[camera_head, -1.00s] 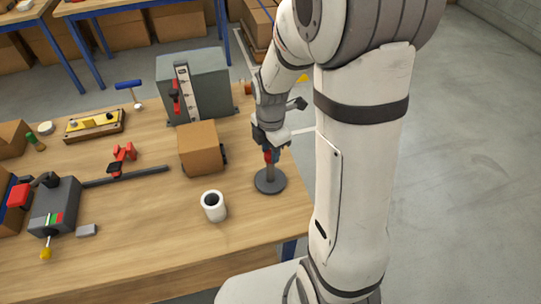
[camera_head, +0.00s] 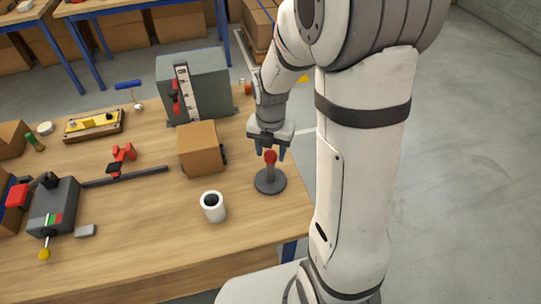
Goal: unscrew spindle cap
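The red spindle cap (camera_head: 270,156) sits on top of the grey spindle post (camera_head: 271,171), which stands upright on a round dark base (camera_head: 270,182) near the table's right edge. My gripper (camera_head: 270,153) points down over the cap with its two blue fingers spread wide. One finger shows on each side of the cap, with a visible gap to it on both sides. The gripper is open and holds nothing. How far down the fingers reach in depth beside the cap is hard to tell. The thread under the cap cannot be seen.
A brown box (camera_head: 200,148) stands left of the spindle, and a white cup (camera_head: 213,206) stands to the front left. A grey cabinet (camera_head: 210,85) is behind. A red-handled clamp (camera_head: 120,160) lies farther left. The wooden table (camera_head: 150,245) is bare at the front.

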